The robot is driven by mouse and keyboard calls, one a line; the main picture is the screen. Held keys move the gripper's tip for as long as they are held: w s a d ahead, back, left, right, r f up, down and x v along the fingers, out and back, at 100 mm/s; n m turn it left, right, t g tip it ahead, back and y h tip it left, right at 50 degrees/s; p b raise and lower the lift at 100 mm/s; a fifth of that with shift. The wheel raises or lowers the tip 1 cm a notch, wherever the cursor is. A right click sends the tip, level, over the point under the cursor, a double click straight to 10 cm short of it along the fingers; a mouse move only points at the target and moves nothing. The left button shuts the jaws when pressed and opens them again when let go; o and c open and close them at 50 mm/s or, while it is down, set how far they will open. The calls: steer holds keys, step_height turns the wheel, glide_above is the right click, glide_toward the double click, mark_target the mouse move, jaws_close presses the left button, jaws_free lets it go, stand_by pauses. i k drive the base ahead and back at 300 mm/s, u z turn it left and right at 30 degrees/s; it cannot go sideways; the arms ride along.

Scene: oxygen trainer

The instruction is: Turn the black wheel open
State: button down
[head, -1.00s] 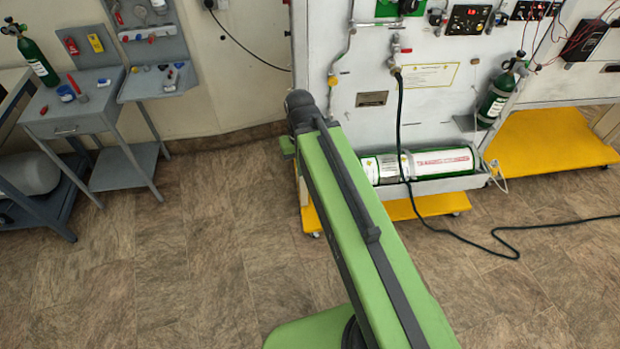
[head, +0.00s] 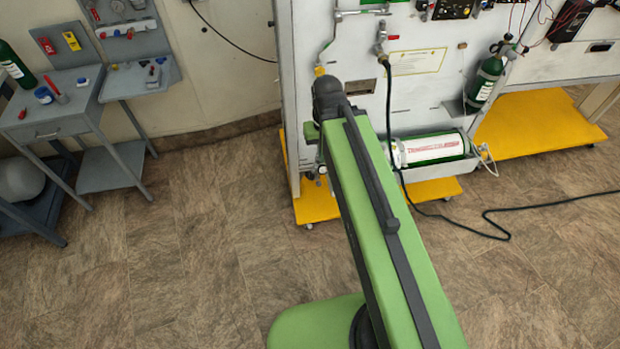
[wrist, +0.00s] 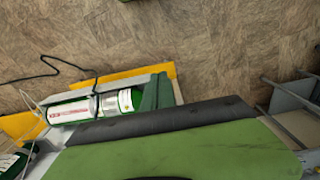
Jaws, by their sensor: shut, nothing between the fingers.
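I cannot pick out a black wheel in either view. The white panel (head: 345,110) of the oxygen trainer stands beyond my arm, with pipes and fittings on its front. A red-handled valve (head: 381,33) sits high on it with a black hose running down. A green and white cylinder (head: 436,148) lies in a tray at the panel's foot; my arm hides its left part. The cylinder also shows in the wrist view (wrist: 72,111).
Yellow base plates (head: 535,130) stick out under the panel. A black hose (head: 490,232) trails over the floor to the right. A grey table (head: 62,110) with small items stands at the left. The brown floor (head: 190,230) between is clear.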

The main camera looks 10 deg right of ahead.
mark_target(309, 176)
steer(key=u, duration=0.4)
steer(key=k, duration=1.3)
steer(key=u, duration=1.1)
steer(key=i, duration=1.6)
steer(key=z, duration=0.2)
